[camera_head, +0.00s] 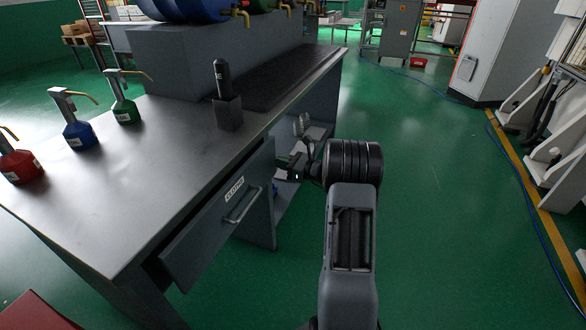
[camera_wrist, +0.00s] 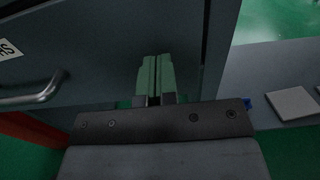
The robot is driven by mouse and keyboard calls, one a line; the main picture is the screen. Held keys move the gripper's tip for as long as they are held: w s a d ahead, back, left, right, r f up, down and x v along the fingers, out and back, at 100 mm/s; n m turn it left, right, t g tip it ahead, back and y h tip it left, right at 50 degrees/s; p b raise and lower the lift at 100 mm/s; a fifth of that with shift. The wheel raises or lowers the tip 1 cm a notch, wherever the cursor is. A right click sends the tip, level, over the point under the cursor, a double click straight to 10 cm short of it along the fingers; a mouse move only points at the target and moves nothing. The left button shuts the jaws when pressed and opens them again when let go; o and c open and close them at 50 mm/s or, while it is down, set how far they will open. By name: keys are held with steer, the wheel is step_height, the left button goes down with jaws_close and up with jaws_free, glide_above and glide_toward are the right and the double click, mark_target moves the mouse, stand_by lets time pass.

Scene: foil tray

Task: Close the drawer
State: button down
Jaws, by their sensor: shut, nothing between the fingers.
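The grey drawer (camera_head: 216,222) sits under the workbench top (camera_head: 160,175) and stands partly open, with a dark gap showing behind its front at the left end. Its front carries a white label and a metal bar handle (camera_head: 243,206). In the wrist view the drawer front (camera_wrist: 100,60) fills the upper left, with the handle (camera_wrist: 30,95) at the left edge. My gripper (camera_head: 290,166) is shut and empty near the right end of the drawer front. Its green fingertips (camera_wrist: 154,75) lie over the front's right part; whether they touch it I cannot tell.
Red (camera_head: 22,166), blue (camera_head: 80,134) and green (camera_head: 126,110) pump bottles stand on the bench. A black bottle (camera_head: 222,80) stands in a dark holder (camera_head: 229,113). A shelf (camera_head: 312,137) lies under the bench right of the drawer.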

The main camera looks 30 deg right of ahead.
mark_target(270, 159)
steer(key=shift+x, duration=0.95)
steer(key=x, duration=0.4)
steer(key=shift+w+a, duration=0.15)
steer(key=shift+w, duration=0.05)
steer(key=shift+r, duration=0.2)
steer(key=shift+s, duration=0.35)
steer(key=p+v, duration=0.2)
steer(key=v, duration=1.1)
steer(key=shift+d+f+p, duration=0.25)
steer(key=shift+d+p, duration=0.05)
steer(key=shift+d, duration=0.15)
